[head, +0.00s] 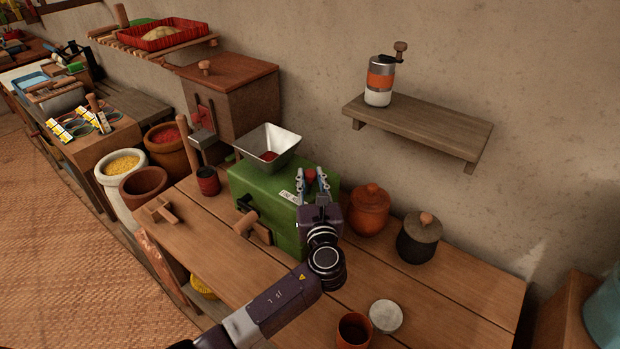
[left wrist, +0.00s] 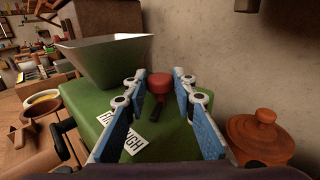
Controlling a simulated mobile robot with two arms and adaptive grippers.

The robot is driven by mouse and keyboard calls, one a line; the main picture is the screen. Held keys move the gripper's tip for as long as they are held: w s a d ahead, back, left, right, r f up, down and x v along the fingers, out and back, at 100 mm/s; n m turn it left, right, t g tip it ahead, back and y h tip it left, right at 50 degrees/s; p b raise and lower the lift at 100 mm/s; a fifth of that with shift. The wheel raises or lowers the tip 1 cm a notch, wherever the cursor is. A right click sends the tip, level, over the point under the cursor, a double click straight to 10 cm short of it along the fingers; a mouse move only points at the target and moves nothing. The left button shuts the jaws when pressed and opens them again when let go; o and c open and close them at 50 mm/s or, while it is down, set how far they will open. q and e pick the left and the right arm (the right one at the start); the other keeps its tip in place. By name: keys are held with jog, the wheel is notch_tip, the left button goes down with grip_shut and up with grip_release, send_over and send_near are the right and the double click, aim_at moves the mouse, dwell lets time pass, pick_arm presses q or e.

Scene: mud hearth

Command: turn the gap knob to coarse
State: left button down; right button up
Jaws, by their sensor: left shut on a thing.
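The green mill (head: 255,196) stands on the wooden table and has a metal hopper (head: 270,143) on top. Its red gap knob (head: 310,175) is on the top near the wall side, and shows in the left wrist view (left wrist: 159,83) with a dark pointer towards the near side. White labels (left wrist: 133,139) lie left of the pointer; one ends in "UGH", the other is partly hidden by a finger. My left gripper (head: 310,171) is over the mill with its fingertips on either side of the knob, shut on it. My right gripper is out of view.
A lidded clay pot (head: 369,209) and a dark lidded pot (head: 419,237) stand right of the mill. A wooden crank handle (head: 246,223) sticks out at its front. A shelf (head: 425,125) with a hand grinder (head: 380,79) is above.

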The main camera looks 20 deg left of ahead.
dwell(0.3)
pick_arm(q)
jog(key=c, duration=1.6)
grip_release()
jog(key=v, duration=1.2)
jog(key=shift+d, duration=0.2)
jog(key=shift+f, duration=0.1)
